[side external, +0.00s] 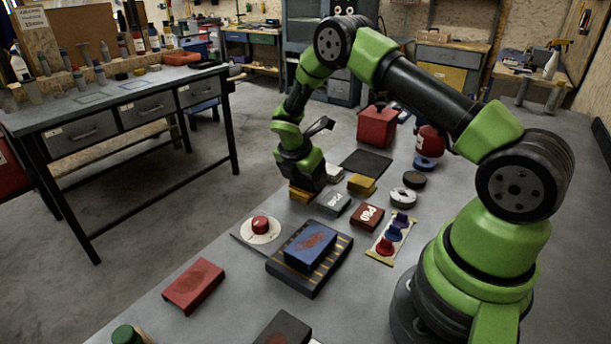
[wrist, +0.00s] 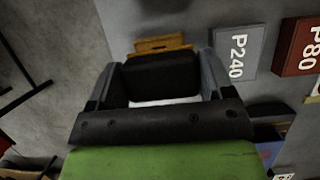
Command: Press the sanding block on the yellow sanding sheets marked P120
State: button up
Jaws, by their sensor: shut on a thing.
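My gripper (side external: 304,186) points down at the far left edge of the work surface. In the wrist view, my gripper (wrist: 160,82) is shut on a dark block, the sanding block (wrist: 162,76), between its two fingers. The yellow sanding sheets (side external: 299,197) lie right below the gripper, partly hidden by it. They also show in the wrist view (wrist: 163,44) as a yellow strip beyond the block. No P120 marking is readable. The block is at or just over the yellow sheets; I cannot tell whether they touch.
The grey P240 stack (side external: 335,204) and red P80 stack (side external: 367,217) lie just right of the gripper. Another yellow block (side external: 362,184) sits behind them. A blue block (side external: 310,244) on a dark base and a red button (side external: 260,224) are nearer the front.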

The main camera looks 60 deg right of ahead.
jog(key=shift+r, duration=3.5)
